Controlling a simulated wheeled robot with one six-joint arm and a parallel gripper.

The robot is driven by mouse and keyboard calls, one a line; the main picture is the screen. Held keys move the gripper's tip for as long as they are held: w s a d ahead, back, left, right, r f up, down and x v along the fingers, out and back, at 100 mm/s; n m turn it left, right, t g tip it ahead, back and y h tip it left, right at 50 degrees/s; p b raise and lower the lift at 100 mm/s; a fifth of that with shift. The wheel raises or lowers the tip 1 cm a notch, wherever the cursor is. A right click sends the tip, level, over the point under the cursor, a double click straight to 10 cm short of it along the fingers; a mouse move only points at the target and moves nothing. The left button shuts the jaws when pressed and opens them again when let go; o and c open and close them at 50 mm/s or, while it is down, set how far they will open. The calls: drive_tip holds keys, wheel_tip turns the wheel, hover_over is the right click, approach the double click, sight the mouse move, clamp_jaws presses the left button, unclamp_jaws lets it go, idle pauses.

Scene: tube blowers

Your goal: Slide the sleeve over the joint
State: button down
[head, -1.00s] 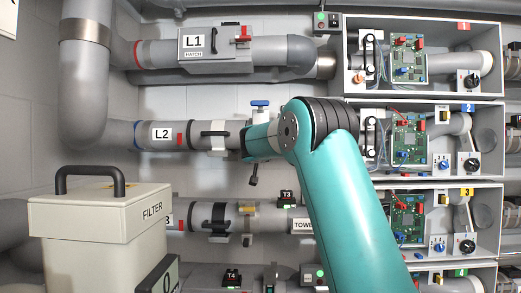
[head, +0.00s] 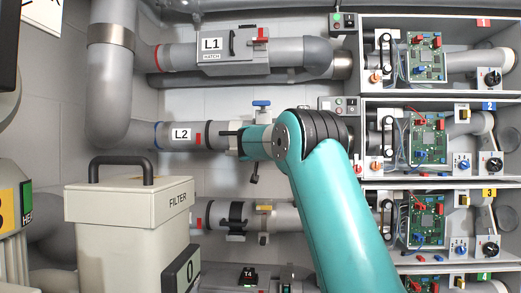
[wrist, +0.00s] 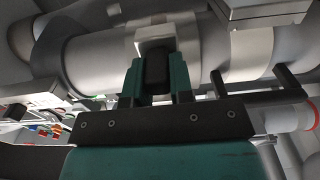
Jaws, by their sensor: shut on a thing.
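My gripper (head: 248,141) is at the L2 pipe (head: 172,135), in the second row of the head view. In the wrist view my gripper (wrist: 158,72) is shut on a dark grip block (wrist: 157,68) that sits on a pale mount on a wide grey sleeve (wrist: 95,62). The sleeve lies around the pipe. In the head view my gripper and arm hide most of the sleeve and the joint, so I cannot tell how far it covers the joint.
The cream filter box (head: 125,215) stands at front left. Open boxes with circuit boards (head: 427,140) fill the right. The L1 pipe (head: 180,57) runs above.

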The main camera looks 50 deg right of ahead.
drive_tip(key=shift+w+a+r, duration=0.1)
drive_tip(key=shift+w+a, duration=0.05)
drive_tip(key=shift+a, duration=0.05)
drive_tip(key=c, duration=1)
unclamp_jaws()
drive_tip(key=shift+w+a, duration=0.1)
drive_tip(key=shift+w, duration=0.05)
drive_tip(key=shift+s+a+b, duration=0.15)
drive_tip(key=shift+s+b, duration=0.2)
drive_tip(key=b+v, duration=0.8)
drive_tip(key=v, duration=0.8)
drive_tip(key=shift+s+a+b, duration=0.2)
drive_tip(key=shift+a+b, duration=0.1)
